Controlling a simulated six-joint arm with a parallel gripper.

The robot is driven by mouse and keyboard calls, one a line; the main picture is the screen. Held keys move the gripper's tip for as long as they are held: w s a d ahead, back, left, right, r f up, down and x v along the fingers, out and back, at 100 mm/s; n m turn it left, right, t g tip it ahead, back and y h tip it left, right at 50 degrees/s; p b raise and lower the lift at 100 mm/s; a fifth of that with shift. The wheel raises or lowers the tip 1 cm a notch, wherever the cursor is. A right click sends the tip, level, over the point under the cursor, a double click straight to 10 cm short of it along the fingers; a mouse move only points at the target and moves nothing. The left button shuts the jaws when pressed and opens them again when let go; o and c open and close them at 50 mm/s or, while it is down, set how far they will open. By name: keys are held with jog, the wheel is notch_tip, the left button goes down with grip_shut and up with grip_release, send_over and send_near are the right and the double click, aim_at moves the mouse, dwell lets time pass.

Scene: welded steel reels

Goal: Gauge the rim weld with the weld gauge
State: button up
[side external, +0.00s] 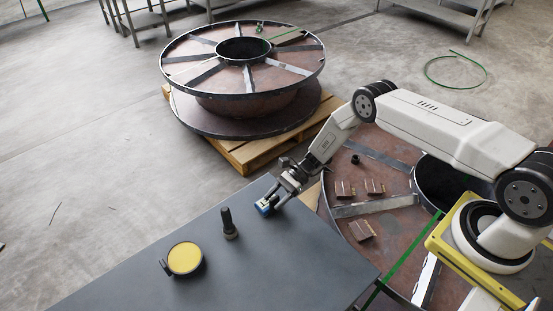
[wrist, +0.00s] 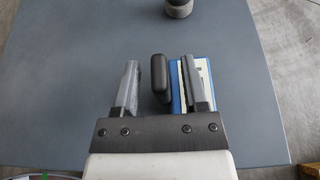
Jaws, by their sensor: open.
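A blue object with a pale printed face (wrist: 203,76), which looks like the weld gauge, lies near the edge of the grey table. A black rounded grip (wrist: 160,78) stands beside it, apparently part of it. My gripper (wrist: 160,65) is open, with one finger on each side of the black grip; the right finger overlaps the blue body. Gaps show beside the grip. In the side external view my gripper (side external: 272,202) is low over the blue object (side external: 263,208) and partly hides it. A rusty steel reel (side external: 375,215) lies right of the table; its rim weld is not clear.
On the grey table (side external: 285,265) stand a dark upright cylinder (side external: 229,226) and a round yellow-faced item (side external: 185,258). Small steel pieces (side external: 374,187) lie on the near reel. Another reel (side external: 243,60) rests on a wooden pallet (side external: 250,155) behind. The table's right part is clear.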

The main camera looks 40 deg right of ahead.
jog(key=v, duration=0.7)
jog(key=shift+d, duration=0.25)
jog(key=shift+s+r, duration=0.1)
jog(key=shift+r, duration=0.05)
jog(key=s+d+r+n+t+h, duration=0.1)
jog(key=s+r+n+h, duration=0.5)
jog(key=s+r+n, duration=0.3)
jog(key=s+r+n+t+h, duration=0.1)
jog(key=s+r+n+h, duration=0.6)
jog(key=r, duration=1)
jog(key=shift+s+d+r+n+t, duration=0.3)
jog(key=shift+s+d+r+n, duration=0.1)
jog(key=shift+s+n, duration=0.75)
jog(key=shift+s, duration=0.1)
